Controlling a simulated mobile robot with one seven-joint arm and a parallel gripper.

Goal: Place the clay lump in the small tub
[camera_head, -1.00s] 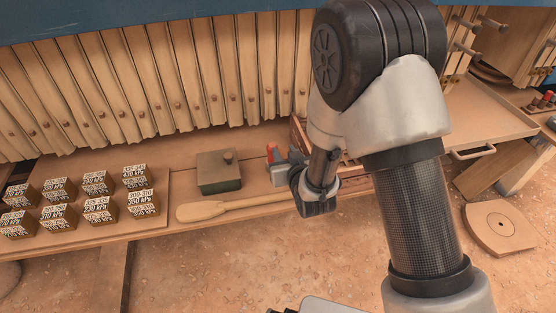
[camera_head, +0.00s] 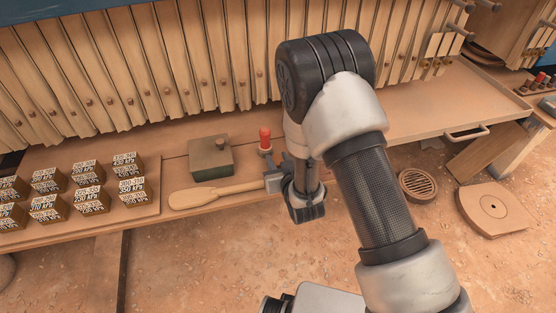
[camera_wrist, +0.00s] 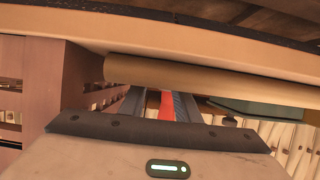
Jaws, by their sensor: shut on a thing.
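My gripper (camera_head: 274,178) is at the end of the paddle handle, low over the front of the bench. In the wrist view its two fingers (camera_wrist: 158,105) are a little apart, with a red strip showing between them. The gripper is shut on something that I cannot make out. I cannot identify a clay lump in any view. A squat green box-shaped tub (camera_head: 210,160) with a brown knob-like lump on top stands left of the gripper. I cannot tell whether this is the small tub. In the wrist view a tan round bar crosses in front of the fingertips.
A wooden paddle (camera_head: 200,196) lies along the bench front. A red-topped post (camera_head: 265,138) stands behind the gripper. Several labelled blocks (camera_head: 85,190) stand on a board at left. Hanging filter cloths (camera_head: 170,70) line the back. A round grate (camera_head: 417,185) lies on the ground at right.

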